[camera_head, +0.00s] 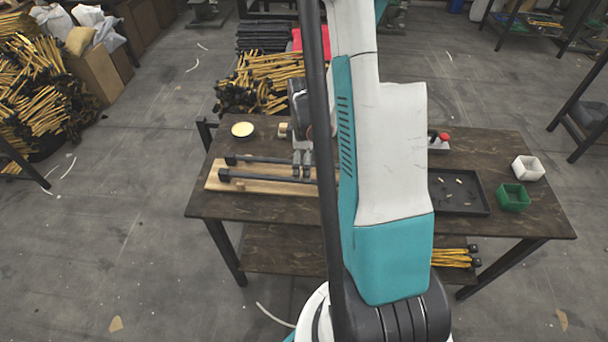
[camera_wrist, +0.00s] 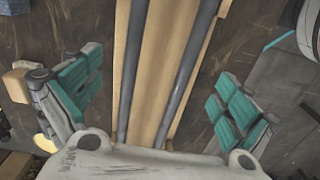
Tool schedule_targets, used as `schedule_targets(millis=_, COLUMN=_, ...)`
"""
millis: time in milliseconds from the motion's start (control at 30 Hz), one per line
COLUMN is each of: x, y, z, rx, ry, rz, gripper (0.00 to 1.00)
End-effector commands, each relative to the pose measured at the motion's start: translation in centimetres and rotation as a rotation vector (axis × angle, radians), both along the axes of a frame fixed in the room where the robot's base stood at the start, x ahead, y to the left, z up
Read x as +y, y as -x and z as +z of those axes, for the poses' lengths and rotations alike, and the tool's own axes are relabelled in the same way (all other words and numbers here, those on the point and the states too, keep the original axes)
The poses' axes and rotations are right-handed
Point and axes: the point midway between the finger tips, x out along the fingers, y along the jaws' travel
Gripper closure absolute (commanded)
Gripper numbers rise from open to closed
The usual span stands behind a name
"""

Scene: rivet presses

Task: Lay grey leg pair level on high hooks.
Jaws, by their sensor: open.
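The grey leg pair (camera_head: 268,177) is two dark grey bars side by side, with black blocks at their left ends in the head view. They lie on a pale wooden board (camera_head: 222,184) on the table. The wrist view shows the two bars (camera_wrist: 188,72) running over the board between my fingers. My gripper (camera_head: 303,168) is over the pair, its teal-padded fingers (camera_wrist: 160,95) spread wide on either side and not closed on the bars. The right ends of the bars are hidden behind my arm in the head view. I cannot make out the high hooks.
The dark table (camera_head: 228,207) also holds a round yellow-topped dish (camera_head: 243,129), a black tray (camera_head: 459,206) with small pieces, a white bin (camera_head: 528,168) and a green bin (camera_head: 513,197). A red-topped device (camera_head: 440,141) is partly hidden by my arm. The table's front left is clear.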

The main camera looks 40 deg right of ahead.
Motion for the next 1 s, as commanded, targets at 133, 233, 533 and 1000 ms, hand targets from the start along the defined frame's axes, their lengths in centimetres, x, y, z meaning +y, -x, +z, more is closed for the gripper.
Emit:
schedule_targets(millis=133, x=0.0, y=-0.1, z=-1.7, rx=0.000, ry=0.000, rz=0.000, gripper=0.03)
schedule_targets(millis=233, x=0.0, y=-0.1, z=-3.3, rx=0.000, ry=0.000, rz=0.000, gripper=0.03)
schedule_targets(millis=533, x=0.0, y=-0.1, z=-5.0, rx=0.000, ry=0.000, rz=0.000, gripper=0.03)
schedule_targets(millis=1000, x=0.0, y=-0.1, z=-4.9, rx=0.000, ry=0.000, rz=0.000, gripper=0.70)
